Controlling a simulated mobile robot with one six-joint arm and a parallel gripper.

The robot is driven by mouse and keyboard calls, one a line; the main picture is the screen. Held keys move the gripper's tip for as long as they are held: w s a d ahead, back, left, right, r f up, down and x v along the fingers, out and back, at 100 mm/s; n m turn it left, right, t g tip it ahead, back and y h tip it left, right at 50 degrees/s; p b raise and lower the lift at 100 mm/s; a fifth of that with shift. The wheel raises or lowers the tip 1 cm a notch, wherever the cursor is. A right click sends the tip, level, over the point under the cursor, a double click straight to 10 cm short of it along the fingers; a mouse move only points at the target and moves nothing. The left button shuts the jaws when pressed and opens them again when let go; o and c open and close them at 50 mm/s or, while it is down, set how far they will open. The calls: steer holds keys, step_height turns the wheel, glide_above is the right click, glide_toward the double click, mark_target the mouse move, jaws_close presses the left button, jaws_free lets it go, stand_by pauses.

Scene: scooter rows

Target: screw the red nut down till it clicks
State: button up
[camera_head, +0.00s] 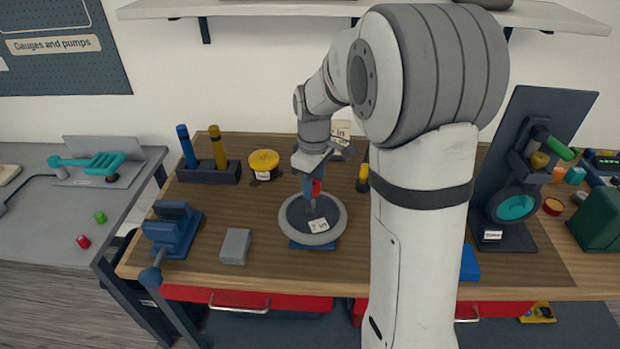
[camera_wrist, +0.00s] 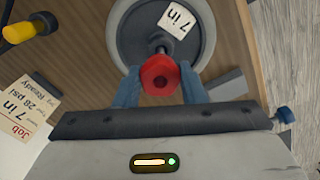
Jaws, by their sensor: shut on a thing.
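The red nut (camera_wrist: 160,77) sits between the two blue fingers of my gripper (camera_wrist: 160,92) in the wrist view, and the fingers are shut on it. The nut is at the end of a threaded stem that rises from the hub of a grey wheel (camera_wrist: 201,45) with a "7 in" label. In the head view my gripper (camera_head: 314,186) points down over the wheel (camera_head: 331,236), and the red nut (camera_head: 316,187) shows at its fingers. The wheel rests on a blue base (camera_head: 311,245) on the wooden bench. How far the nut is down the stem is hard to tell.
A blue vise (camera_head: 172,229) and a grey block (camera_head: 235,246) stand left of the wheel. A yellow tub (camera_head: 264,161), a screwdriver holder (camera_head: 208,172) and a yellow-capped tool (camera_head: 362,178) stand behind. A job card (camera_wrist: 22,115) shows in the wrist view. A dark stand (camera_head: 520,190) is at right.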

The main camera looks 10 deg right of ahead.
mark_target(314, 200)
steer(key=shift+f, duration=0.6)
steer(key=shift+s, duration=0.15)
steer(key=shift+f+b, duration=1.35)
steer(key=shift+f, duration=0.2)
stand_by(0.7)
steer(key=o, duration=1)
steer(key=shift+o, duration=0.2)
steer(key=shift+r, duration=0.1)
steer(key=shift+r, duration=3.85)
